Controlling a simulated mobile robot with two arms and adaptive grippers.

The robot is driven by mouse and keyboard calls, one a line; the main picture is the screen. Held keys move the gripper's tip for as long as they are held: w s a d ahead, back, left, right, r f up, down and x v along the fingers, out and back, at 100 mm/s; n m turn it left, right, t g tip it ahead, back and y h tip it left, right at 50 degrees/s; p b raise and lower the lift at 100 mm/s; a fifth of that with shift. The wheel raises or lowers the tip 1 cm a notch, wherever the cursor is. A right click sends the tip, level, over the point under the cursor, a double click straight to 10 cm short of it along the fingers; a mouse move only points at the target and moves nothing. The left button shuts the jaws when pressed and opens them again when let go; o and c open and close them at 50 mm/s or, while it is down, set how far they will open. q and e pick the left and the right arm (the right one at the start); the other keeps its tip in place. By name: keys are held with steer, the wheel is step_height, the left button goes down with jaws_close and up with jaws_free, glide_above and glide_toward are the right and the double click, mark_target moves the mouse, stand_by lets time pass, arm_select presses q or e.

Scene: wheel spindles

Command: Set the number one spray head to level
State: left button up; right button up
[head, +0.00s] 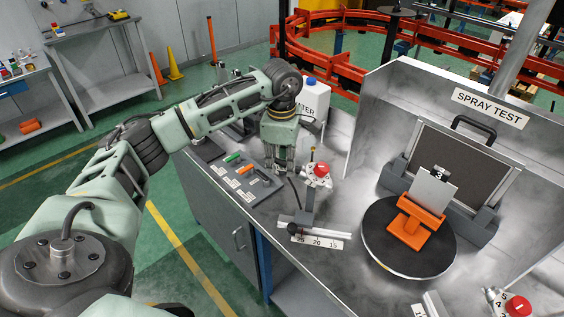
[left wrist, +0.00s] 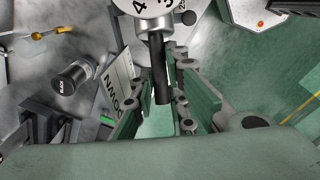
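A spray head with a red knob (head: 318,171) stands on a post at the bench's front, above a ruler scale (head: 318,242). In the left wrist view its white numbered dial (left wrist: 150,8) is at the top, with a black rod (left wrist: 161,80) pointing down from it. My left gripper (head: 283,168) is just left of this head, pointing down. In the left wrist view its fingers (left wrist: 165,112) are apart, on both sides of the rod, with a gap showing; contact cannot be told. A second red-knobbed head (head: 516,306) is partly in view at bottom right. My right gripper is out of view.
An orange stand with a white card (head: 431,192) sits on a dark turntable (head: 385,250) before the SPRAY TEST panel (head: 490,108). A white container (head: 313,100) stands behind my left gripper. A grey tray (head: 262,187) with coloured items lies left of it.

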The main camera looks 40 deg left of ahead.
arm_select(q)
jaws_close()
steer(key=shift+f, duration=0.15)
steer(key=f+t+h+b, duration=0.1)
steer(key=h+b, duration=0.1)
steer(key=b, duration=0.3)
steer(key=a+f+t+h+b, duration=0.1)
steer(key=f+h+b, duration=0.1)
steer(key=b, duration=0.4)
steer(key=shift+s+f+h+b, duration=0.15)
steer(key=shift+f+h+b, duration=0.05)
steer(key=shift+h+b, duration=0.1)
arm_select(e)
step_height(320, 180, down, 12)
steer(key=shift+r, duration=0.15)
arm_select(q)
steer(key=shift+d, duration=0.1)
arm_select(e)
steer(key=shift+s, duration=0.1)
